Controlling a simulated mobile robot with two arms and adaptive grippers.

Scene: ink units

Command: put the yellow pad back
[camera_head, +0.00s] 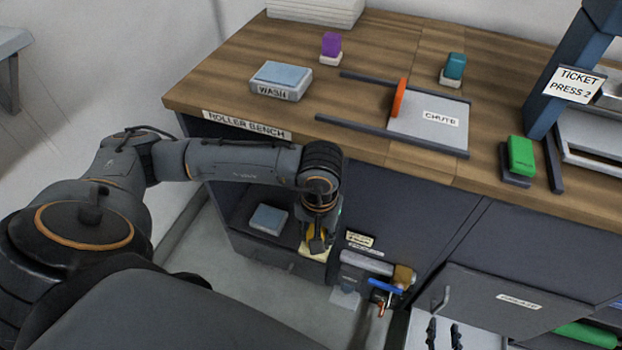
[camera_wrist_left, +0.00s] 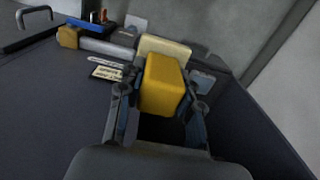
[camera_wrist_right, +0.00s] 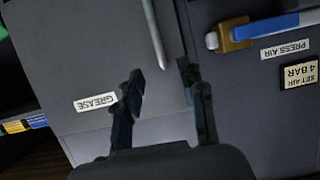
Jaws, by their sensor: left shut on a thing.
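The yellow pad (camera_wrist_left: 163,84) is between the fingers of my left gripper (camera_wrist_left: 158,105), which is shut on it. In the head view my left gripper (camera_head: 318,238) reaches down in front of the bench's low opening, and only a little of the pad shows. A cream base (camera_head: 313,254) lies just below the pad; it also shows beyond the pad in the left wrist view (camera_wrist_left: 166,47). I cannot tell whether pad and base touch. My right gripper (camera_wrist_right: 160,90) is open and empty, in front of the grey panel labelled GREASE (camera_wrist_right: 96,102).
A grey-blue block (camera_head: 268,219) lies left of the base in the opening. A pipe with a blue lever (camera_head: 385,287) is close on the right. On the bench top stand purple (camera_head: 331,44), teal (camera_head: 455,66) and green (camera_head: 521,155) pads, a WASH block (camera_head: 281,81) and the chute (camera_head: 425,135).

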